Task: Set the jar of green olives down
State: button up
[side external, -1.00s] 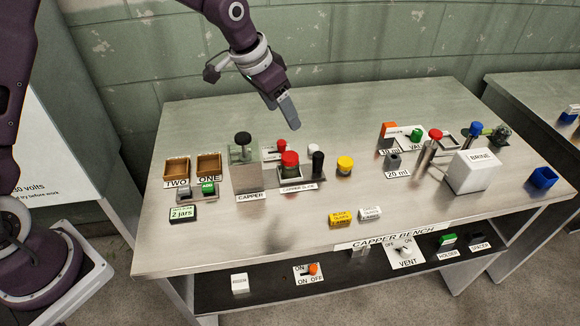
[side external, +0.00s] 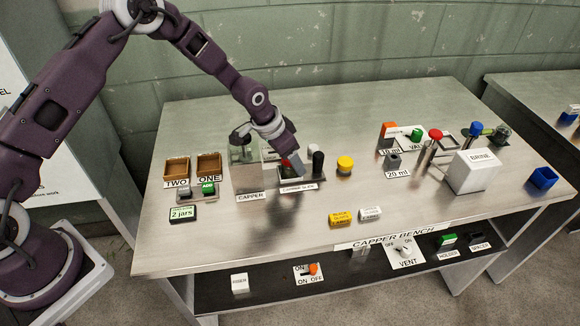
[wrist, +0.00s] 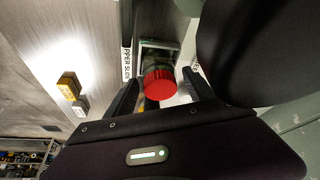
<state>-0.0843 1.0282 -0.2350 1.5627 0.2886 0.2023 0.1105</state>
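A jar with a ribbed red lid (wrist: 159,88) stands in the capper slide. In the side view only part of its red lid (side external: 287,162) shows behind my gripper (side external: 294,166). In the wrist view the fingers of my gripper (wrist: 160,84) are apart, one on each side of the red lid, with a small gap at each side. The jar's contents are mostly hidden, so I cannot tell whether it holds green olives. A second jar with a yellow lid (side external: 345,164) stands on the bench to the right.
Two brown trays (side external: 209,166) are farther left. The white brine tank (side external: 472,171) is at right. The bench front (side external: 250,235) is mostly clear.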

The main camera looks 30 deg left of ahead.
grip_shut()
notch_tip(320, 180, up, 10)
jog(key=shift+r, duration=0.2)
notch_tip(320, 180, up, 11)
jog(key=s+a+n+y, duration=0.15)
jog(key=s+a, duration=0.35)
jog(key=a, duration=0.5)
jog(key=s+a+n, duration=0.3)
jog(key=s+a, duration=0.2)
jog(key=a, duration=0.6)
jog(key=f, duration=2.2)
jog(key=shift+d, duration=0.2)
